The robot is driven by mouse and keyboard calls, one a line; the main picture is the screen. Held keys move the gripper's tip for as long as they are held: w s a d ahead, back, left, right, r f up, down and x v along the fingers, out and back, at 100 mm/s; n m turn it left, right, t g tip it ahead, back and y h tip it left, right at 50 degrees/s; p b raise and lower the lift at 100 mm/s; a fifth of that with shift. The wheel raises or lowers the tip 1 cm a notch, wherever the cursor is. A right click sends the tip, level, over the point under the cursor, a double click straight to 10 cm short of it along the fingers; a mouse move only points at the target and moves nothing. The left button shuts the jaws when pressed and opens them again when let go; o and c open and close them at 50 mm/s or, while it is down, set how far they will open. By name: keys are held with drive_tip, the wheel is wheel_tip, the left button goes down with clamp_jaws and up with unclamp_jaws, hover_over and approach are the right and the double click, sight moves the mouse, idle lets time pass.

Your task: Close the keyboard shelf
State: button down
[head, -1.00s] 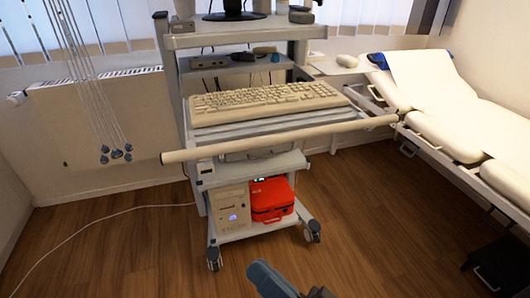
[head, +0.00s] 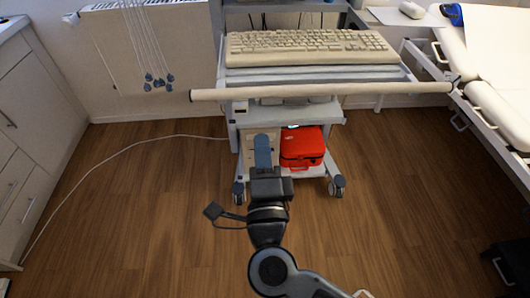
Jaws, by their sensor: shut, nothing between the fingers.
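The keyboard shelf (head: 310,79) is pulled out from the front of a medical cart. A beige keyboard (head: 310,47) lies on it. A long cream bar (head: 350,89) runs across the shelf's front edge and reaches past both sides of the cart. My gripper (head: 263,139) points away from me, with its bluish fingers shut and empty. I cannot tell the distance to the bar, and I see no clear contact.
A red case (head: 302,148) and a partly hidden computer stand on the cart's bottom shelf. An examination couch (head: 495,70) is at the right, close to the bar's right end. Cables hang at the left. Cabinets (head: 25,140) line the left edge. The wood floor before the cart is mostly clear.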

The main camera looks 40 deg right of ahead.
sight(258, 97)
drive_tip(key=p+x, duration=0.1)
drive_tip(key=x, duration=0.8)
drive_tip(key=shift+w+d+r, duration=0.1)
drive_tip(key=shift+w, duration=0.1)
drive_tip(key=f+x, duration=0.1)
drive_tip(key=x, duration=0.7)
drive_tip(key=f+b+x, duration=0.1)
drive_tip(key=f+x, duration=0.1)
drive_tip(key=x, duration=0.6)
drive_tip(key=f+b+x, duration=0.1)
drive_tip(key=x, duration=0.7)
drive_tip(key=shift+w+d+f, duration=0.35)
drive_tip(key=shift+f, duration=0.05)
drive_tip(key=shift+w+d+r, duration=0.1)
drive_tip(key=shift+w+d, duration=0.15)
drive_tip(key=shift+w, duration=0.15)
drive_tip(key=shift+r, duration=0.2)
